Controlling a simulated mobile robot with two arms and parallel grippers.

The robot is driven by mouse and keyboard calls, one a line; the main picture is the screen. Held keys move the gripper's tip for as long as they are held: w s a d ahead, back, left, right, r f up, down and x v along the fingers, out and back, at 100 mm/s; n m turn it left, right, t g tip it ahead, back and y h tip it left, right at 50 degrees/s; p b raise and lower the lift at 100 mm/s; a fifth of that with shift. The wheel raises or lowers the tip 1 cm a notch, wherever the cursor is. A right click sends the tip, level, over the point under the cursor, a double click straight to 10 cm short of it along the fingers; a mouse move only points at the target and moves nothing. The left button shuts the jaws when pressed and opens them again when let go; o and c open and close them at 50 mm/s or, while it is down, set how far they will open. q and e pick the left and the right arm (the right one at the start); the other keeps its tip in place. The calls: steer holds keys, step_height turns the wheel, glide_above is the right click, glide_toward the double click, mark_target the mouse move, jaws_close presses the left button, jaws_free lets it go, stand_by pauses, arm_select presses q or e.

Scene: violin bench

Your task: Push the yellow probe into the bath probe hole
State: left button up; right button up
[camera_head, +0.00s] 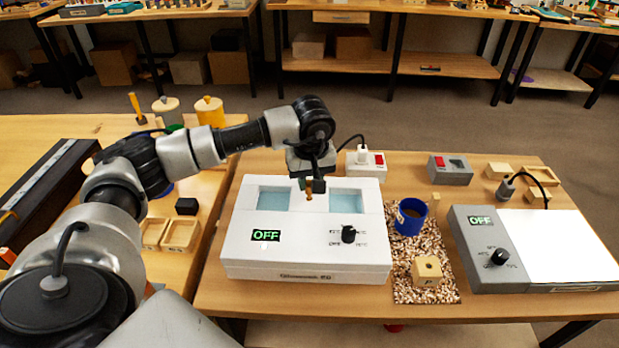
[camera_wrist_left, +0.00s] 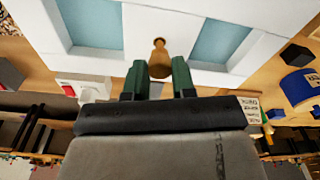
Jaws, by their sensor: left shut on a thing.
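The white bath (camera_head: 300,258) stands on the wooden bench, with two light-blue wells and a display reading OFF. My left gripper (camera_head: 313,178) is over the bath's middle, between the two wells. It is shut on the yellow probe (camera_head: 309,190), a small brownish-yellow peg. In the left wrist view the probe (camera_wrist_left: 160,58) sits between the green fingertips (camera_wrist_left: 160,78), against the white strip between the wells. My right gripper is not in view.
A blue cup (camera_head: 411,216) and a holed wooden block (camera_head: 427,268) stand right of the bath on a speckled mat (camera_head: 405,285). A grey-and-white heater box (camera_head: 485,262) is farther right. A white switch box (camera_head: 366,164) with a cable stands behind the bath.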

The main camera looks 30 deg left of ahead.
arm_select(q)
steer(key=shift+f+b, duration=0.85)
steer(key=shift+f, duration=0.3)
steer(key=o, duration=1)
steer(key=r, duration=0.7)
steer(key=s+d+r, duration=0.1)
steer(key=r, duration=0.2)
steer(key=shift+r+b, duration=0.35)
